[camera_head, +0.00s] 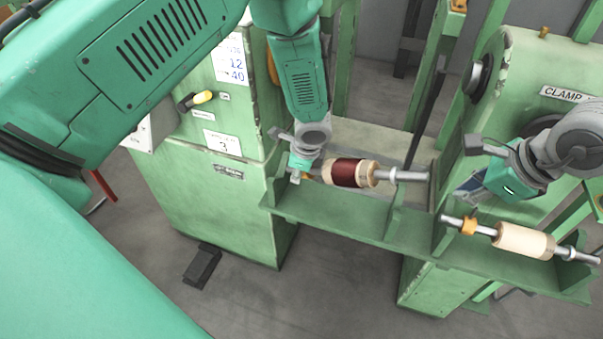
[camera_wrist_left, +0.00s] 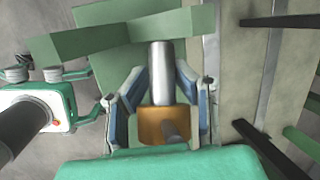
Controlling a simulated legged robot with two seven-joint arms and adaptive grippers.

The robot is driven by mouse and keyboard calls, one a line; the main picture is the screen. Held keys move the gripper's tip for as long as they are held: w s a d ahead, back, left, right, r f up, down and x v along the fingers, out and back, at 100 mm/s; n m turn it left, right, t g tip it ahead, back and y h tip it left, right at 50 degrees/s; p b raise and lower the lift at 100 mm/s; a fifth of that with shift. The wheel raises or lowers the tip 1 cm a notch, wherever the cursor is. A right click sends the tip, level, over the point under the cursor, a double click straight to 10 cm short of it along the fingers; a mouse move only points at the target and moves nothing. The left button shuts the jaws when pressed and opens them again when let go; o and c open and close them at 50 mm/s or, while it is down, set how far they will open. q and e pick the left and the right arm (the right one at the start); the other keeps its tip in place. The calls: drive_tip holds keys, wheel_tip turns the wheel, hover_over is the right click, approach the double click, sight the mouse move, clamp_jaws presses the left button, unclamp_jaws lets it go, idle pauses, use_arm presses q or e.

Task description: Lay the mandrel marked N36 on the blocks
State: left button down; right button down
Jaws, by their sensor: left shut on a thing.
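A mandrel with a dark red winding (camera_head: 352,173) lies across the green shelf. Its silver right end passes over an upright block (camera_head: 390,210); I cannot tell if it rests there. My left gripper (camera_head: 300,174) is at its left end, shut on the orange collar (camera_wrist_left: 165,127), with a silver shaft (camera_wrist_left: 160,72) beyond the collar in the left wrist view. A second, cream mandrel (camera_head: 524,240) with an orange collar lies farther right across the shelf. No N36 mark is legible. My right gripper (camera_head: 472,170) is empty above the cream mandrel, its fingers looking spread.
The green shelf (camera_head: 330,215) runs between a cabinet (camera_head: 215,170) on the left and a machine with a CLAMP label (camera_head: 567,94) on the right. Green posts and a dark bar stand behind. A black pedal (camera_head: 203,265) lies on the floor.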

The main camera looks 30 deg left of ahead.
use_arm(q)
drive_tip(key=shift+w+a, duration=0.2)
drive_tip(key=shift+a, duration=0.15)
drive_tip(key=shift+w+a+r, duration=0.15)
drive_tip(key=shift+w+r, duration=0.05)
drive_tip(key=shift+a, duration=0.2)
drive_tip(key=shift+s+a+f, duration=0.1)
drive_tip(key=shift+s+f, duration=0.05)
drive_tip(key=shift+f, duration=0.35)
drive_tip(key=c, duration=1.1)
unclamp_jaws()
drive_tip(key=shift+a, duration=0.1)
drive_tip(key=shift+a+f, duration=0.15)
drive_tip(key=shift+a, duration=0.1)
drive_tip(key=v, duration=1.1)
drive_tip(key=shift+d, duration=0.15)
drive_tip(key=shift+a+r, duration=0.3)
drive_tip(key=shift+r, duration=0.05)
